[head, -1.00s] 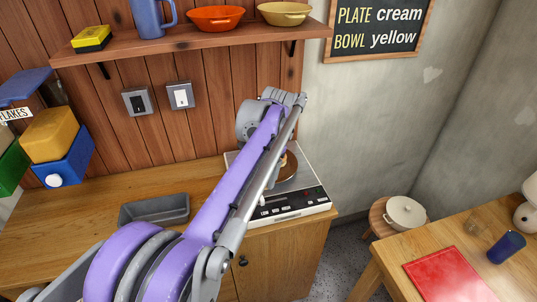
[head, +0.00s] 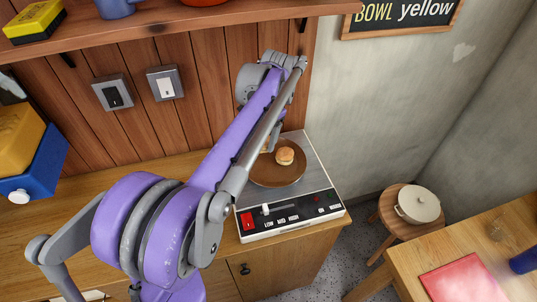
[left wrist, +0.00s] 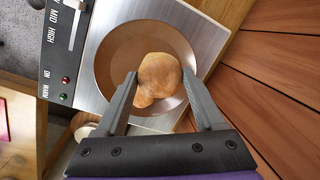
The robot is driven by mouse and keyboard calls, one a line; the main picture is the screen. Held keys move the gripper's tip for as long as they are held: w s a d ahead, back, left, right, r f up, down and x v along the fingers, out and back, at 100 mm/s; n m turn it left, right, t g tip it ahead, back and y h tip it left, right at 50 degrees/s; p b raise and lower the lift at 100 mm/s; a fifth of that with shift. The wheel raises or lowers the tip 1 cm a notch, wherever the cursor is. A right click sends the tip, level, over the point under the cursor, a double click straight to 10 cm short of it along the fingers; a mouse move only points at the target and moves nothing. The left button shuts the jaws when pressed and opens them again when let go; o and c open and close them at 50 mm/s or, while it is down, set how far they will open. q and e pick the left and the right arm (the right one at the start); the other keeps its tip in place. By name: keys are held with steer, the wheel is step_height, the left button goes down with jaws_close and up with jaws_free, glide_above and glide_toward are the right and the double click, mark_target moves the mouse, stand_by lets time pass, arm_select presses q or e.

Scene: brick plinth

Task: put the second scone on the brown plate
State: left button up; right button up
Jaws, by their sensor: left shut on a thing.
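The brown plate (head: 275,179) lies on the silver-topped appliance; it also shows in the left wrist view (left wrist: 108,62). One scone (head: 285,156) sits on the plate, right of my left gripper (head: 271,146). A second scone (head: 264,149) is mostly hidden behind the finger in the head view. In the left wrist view my left gripper (left wrist: 160,76) is shut on a golden-brown scone (left wrist: 161,72), held over the plate. The two scones seem to overlap there, and I cannot tell whether the held one touches the plate. My right gripper is not in view.
The appliance (head: 318,168) has front controls and stands at the counter's right end against the plank wall. A shelf (head: 200,22) runs above.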

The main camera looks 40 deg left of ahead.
mark_target(264, 140)
arm_select(q)
step_height(264, 140, down, 3)
steer(key=shift+s+d+f, duration=0.1)
steer(key=shift+s, duration=0.05)
steer(key=shift+f, duration=2.3)
steer(key=shift+f, duration=0.15)
steer(key=o, duration=1.3)
steer(key=r, duration=0.4)
steer(key=d+r, duration=0.1)
steer(key=r, duration=0.3)
steer(key=w+r, duration=0.1)
steer(key=r, duration=0.3)
steer(key=shift+d+r+p, duration=0.1)
steer(key=shift+d+p, duration=0.2)
steer(key=shift+s+d+f+n+t+h, duration=0.25)
steer(key=shift+s+d+f+t, duration=0.8)
steer(key=shift+s+d+f, duration=1.7)
steer(key=shift+s+d+f+n+t+h, duration=0.3)
steer(key=shift+s+d+f+t, duration=0.8)
steer(key=shift+s+d+f, duration=1.3)
steer(key=shift+s+d+f+n+t+h, duration=0.25)
steer(key=shift+s+d+f+t, duration=1.2)
steer(key=shift+s+d, duration=1.85)
steer(key=shift+s+a+f+g, duration=0.35)
steer(key=shift+s+a+g, duration=0.05)
steer(key=shift+s+a, duration=0.2)
